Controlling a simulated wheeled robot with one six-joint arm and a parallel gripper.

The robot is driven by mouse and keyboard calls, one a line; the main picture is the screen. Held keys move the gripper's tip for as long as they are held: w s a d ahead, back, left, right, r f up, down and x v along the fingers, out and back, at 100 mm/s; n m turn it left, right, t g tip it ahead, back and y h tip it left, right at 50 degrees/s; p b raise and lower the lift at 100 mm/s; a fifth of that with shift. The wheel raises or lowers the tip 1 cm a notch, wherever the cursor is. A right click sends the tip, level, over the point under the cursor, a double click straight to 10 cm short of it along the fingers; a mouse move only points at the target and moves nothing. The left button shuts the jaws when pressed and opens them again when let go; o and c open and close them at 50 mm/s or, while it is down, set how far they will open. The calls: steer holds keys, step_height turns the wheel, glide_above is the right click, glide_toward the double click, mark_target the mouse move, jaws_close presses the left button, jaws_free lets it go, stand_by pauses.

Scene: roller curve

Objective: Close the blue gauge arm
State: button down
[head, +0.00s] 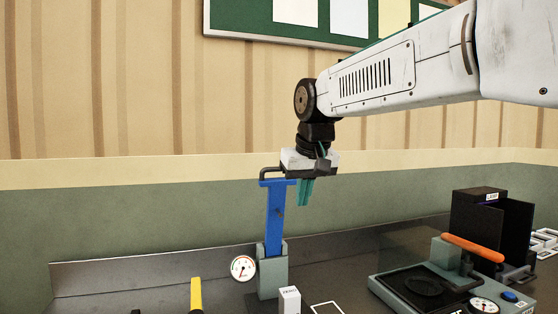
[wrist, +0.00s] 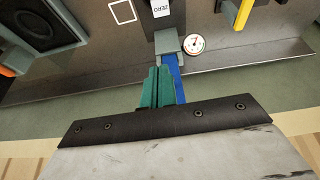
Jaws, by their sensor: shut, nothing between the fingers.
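The blue gauge arm (head: 274,215) stands upright from a grey base block (head: 272,274), with a short crossbar at its top. In the wrist view the blue arm (wrist: 176,78) shows partly behind my fingers. A round white dial (head: 243,268) with a red needle sits to the left of the base block. My gripper (head: 305,192) points down with its teal fingers shut and empty, just right of the blue arm's upper part. In the wrist view the shut fingers (wrist: 158,88) overlap the blue arm, and I cannot tell whether they touch it.
A white ZERO block (head: 290,299) stands in front of the base. A yellow handle (head: 196,295) is at front left. A grey device with an orange handle (head: 472,248) and a black box (head: 478,215) are at right. A wall stands behind the bench.

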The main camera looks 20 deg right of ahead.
steer(key=w+r+t, duration=0.4)
steer(key=w+r, duration=0.7)
steer(key=r, duration=0.4)
glide_above(278, 178)
step_height(278, 178, down, 8)
steer(key=shift+w, duration=0.1)
steer(key=shift+s+f, duration=0.4)
steer(key=shift+s, duration=0.1)
